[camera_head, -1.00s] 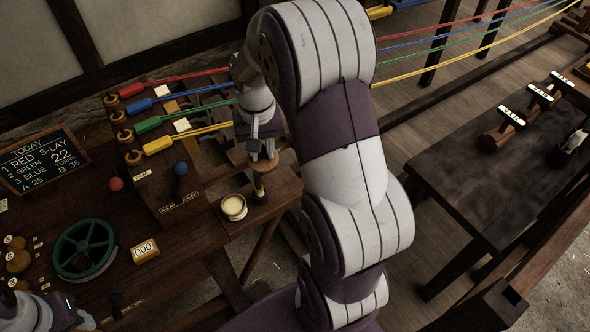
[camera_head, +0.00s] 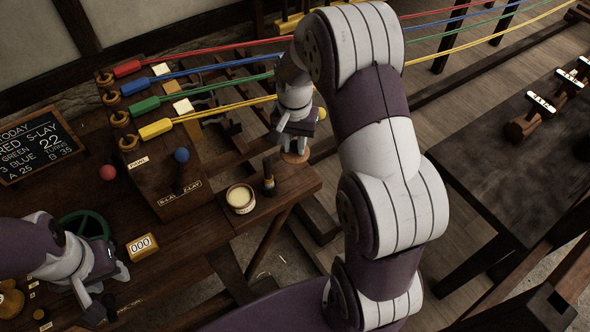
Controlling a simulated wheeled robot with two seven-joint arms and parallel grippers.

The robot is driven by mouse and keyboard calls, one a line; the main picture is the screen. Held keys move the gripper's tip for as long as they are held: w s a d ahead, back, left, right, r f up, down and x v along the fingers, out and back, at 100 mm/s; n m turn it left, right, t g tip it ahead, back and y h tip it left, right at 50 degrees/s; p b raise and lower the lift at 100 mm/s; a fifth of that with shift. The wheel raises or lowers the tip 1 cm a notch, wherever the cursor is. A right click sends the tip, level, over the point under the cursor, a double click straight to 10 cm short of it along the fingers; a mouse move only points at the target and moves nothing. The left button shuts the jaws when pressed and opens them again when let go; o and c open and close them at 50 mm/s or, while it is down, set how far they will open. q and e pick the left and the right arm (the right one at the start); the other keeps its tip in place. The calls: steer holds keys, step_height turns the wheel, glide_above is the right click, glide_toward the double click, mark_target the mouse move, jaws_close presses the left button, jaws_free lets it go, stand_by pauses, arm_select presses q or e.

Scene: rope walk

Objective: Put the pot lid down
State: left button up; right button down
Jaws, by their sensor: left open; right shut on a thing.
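The pot (camera_head: 240,198) stands uncovered on the right end of the bench, with pale cream contents showing. My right gripper (camera_head: 294,148) is shut on the pot lid (camera_head: 295,157), a small round wooden disc, at the back right of the pot. The lid is at or just above the small side table (camera_head: 300,182); I cannot tell whether it touches. The gripper hides part of it. My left gripper (camera_head: 111,292) is open and empty over the front left of the bench, near the number counter.
An upright brush (camera_head: 268,178) stands between pot and lid. A blue-knobbed lever (camera_head: 181,156), a counter reading 000 (camera_head: 142,246) and a green wheel (camera_head: 88,222), partly hidden by my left arm, are on the bench. Coloured ropes (camera_head: 230,85) run behind my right gripper.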

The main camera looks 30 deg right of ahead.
mark_target(294, 176)
step_height(294, 176, down, 9)
steer(key=shift+s+r, duration=0.1)
steer(key=shift+f, duration=0.25)
steer(key=c, duration=0.9)
jaws_free()
steer(key=shift+c, duration=0.2)
